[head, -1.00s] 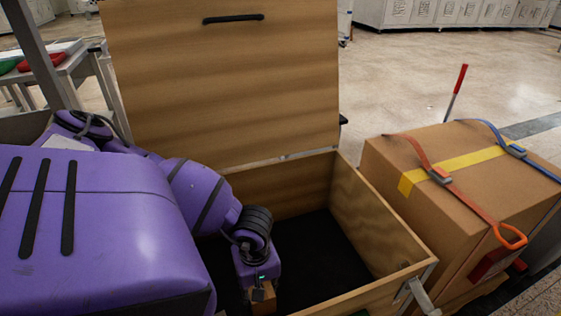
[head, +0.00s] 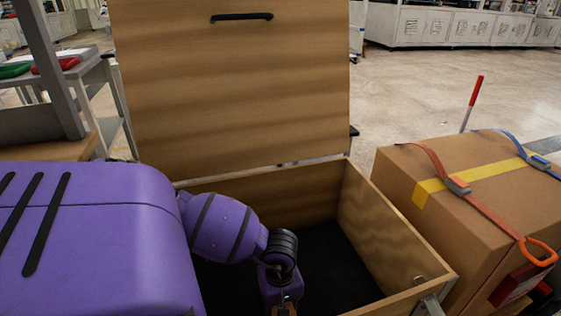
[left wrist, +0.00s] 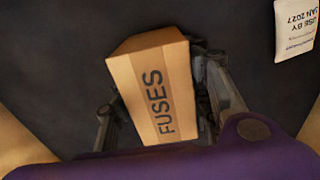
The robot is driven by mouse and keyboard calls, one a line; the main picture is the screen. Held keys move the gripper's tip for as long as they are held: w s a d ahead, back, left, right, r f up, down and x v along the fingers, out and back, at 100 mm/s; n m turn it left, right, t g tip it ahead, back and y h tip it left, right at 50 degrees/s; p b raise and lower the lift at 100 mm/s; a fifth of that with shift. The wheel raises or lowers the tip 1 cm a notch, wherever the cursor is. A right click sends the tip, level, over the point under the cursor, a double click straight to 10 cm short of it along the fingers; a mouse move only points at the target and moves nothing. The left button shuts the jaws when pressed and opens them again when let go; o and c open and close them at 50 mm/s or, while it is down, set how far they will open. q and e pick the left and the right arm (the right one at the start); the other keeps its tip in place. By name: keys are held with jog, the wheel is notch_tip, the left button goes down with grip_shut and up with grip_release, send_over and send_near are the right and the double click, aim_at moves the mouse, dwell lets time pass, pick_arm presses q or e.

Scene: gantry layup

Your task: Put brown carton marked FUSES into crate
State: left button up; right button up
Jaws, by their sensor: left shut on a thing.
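The brown carton marked FUSES (left wrist: 155,90) is between the fingers of my left gripper (left wrist: 158,104) in the left wrist view. The gripper is shut on it, and the carton looks tilted. In the head view my left gripper (head: 283,307) reaches down inside the open wooden crate (head: 385,235), at the bottom edge of the picture, where the carton is mostly cut off. The crate has a dark floor, which shows around the carton in the wrist view. I cannot tell whether the carton touches the floor. My right gripper is not in view.
The crate's lid (head: 235,90) stands open at the back. A white label or packet reading USE BY JAN 2027 (left wrist: 295,27) lies on the dark floor. A large strapped carton (head: 450,215) stands right of the crate. A grey table (head: 95,85) is at the left.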

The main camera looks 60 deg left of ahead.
pick_arm(q)
jog(key=shift+f, duration=0.1)
jog(key=o, duration=1.3)
notch_tip(320, 180, up, 12)
jog(key=p, duration=0.4)
